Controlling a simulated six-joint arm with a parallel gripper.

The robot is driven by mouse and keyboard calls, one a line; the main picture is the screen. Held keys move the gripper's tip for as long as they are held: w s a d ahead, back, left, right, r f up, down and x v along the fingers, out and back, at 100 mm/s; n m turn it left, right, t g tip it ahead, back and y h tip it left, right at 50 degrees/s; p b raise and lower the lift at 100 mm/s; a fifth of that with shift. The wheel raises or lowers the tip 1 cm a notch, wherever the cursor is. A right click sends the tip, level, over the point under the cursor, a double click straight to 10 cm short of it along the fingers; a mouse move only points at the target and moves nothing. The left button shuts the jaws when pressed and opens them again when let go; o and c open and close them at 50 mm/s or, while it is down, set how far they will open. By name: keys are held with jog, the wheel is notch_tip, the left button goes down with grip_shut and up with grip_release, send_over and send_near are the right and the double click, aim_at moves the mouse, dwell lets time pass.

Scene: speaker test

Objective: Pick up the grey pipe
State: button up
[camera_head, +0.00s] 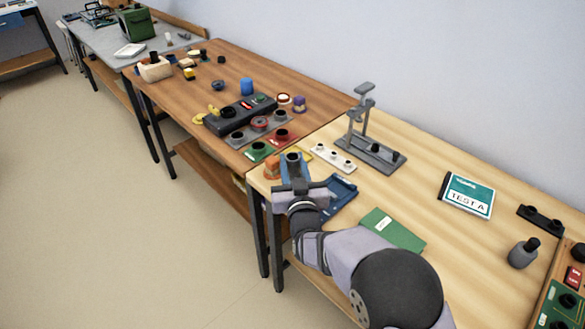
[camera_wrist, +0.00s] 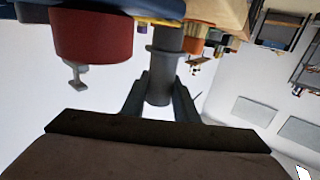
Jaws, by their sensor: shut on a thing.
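The grey pipe (camera_wrist: 163,72) is a short cylinder with a wider collar. It stands between the two fingers of my gripper (camera_wrist: 160,96) in the wrist view, and they are shut on it. In the head view my gripper (camera_head: 293,178) is over the near left corner of the light wooden table, and the dark open end of the pipe (camera_head: 293,157) shows between the fingers. The wrist view is turned over, so I cannot tell whether the pipe touches anything.
A blue tray (camera_head: 341,205) lies right of my gripper, with an orange piece (camera_head: 271,168) to its left. A white strip (camera_head: 330,157) with dark knobs and a grey stand (camera_head: 370,151) are behind. A green booklet (camera_head: 393,230) lies beside my arm. The table's middle is clear.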

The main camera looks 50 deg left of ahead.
notch_tip(320, 180, up, 8)
jog(key=shift+r, duration=0.2)
